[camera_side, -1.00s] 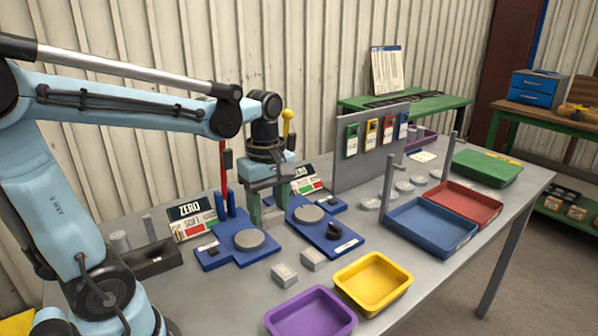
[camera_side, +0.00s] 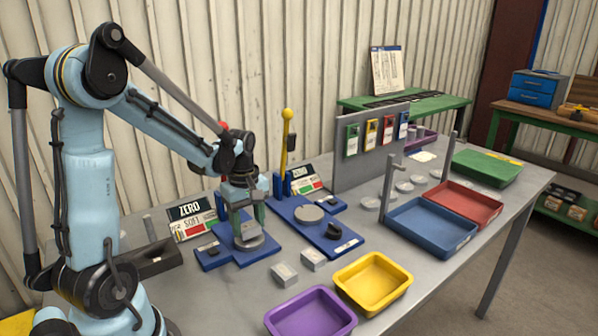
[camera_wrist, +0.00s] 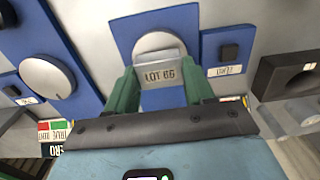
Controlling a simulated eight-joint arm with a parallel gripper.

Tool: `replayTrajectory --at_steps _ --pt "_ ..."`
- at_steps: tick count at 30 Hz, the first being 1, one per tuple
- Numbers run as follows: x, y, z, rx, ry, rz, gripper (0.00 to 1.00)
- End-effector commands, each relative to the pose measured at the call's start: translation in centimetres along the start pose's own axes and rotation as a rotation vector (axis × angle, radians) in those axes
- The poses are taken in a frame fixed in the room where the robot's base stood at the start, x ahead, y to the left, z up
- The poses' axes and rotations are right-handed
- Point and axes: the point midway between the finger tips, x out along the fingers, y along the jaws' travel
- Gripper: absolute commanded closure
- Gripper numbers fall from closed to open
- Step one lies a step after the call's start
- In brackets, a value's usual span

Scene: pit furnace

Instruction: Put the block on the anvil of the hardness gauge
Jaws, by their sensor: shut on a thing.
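The block (camera_wrist: 163,74), a grey piece marked "LOT 66", is held between the green fingers of my gripper (camera_wrist: 162,88). In the side view my gripper (camera_side: 249,222) points down over the left blue gauge (camera_side: 214,257), whose sign reads "ZERO" and "SOFT". The block (camera_side: 249,232) is over this gauge's round grey anvil (camera_side: 262,250). The anvil (camera_wrist: 156,42) shows partly behind the block in the wrist view. I cannot tell whether the block touches the anvil.
A second blue gauge (camera_side: 330,240) with a round disc and black knob stands to the right. Two grey blocks (camera_side: 284,274) lie in front. Purple (camera_side: 310,318) and yellow (camera_side: 373,283) trays stand at the front edge. A black holder (camera_side: 155,258) is at left.

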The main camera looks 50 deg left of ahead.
Motion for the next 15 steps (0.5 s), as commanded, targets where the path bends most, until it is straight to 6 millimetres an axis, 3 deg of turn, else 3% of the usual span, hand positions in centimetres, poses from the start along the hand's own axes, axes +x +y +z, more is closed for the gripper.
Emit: replayTrajectory --at_steps 15 --pt "1.04 0.02 0.03 0.000 0.000 0.000 0.92"
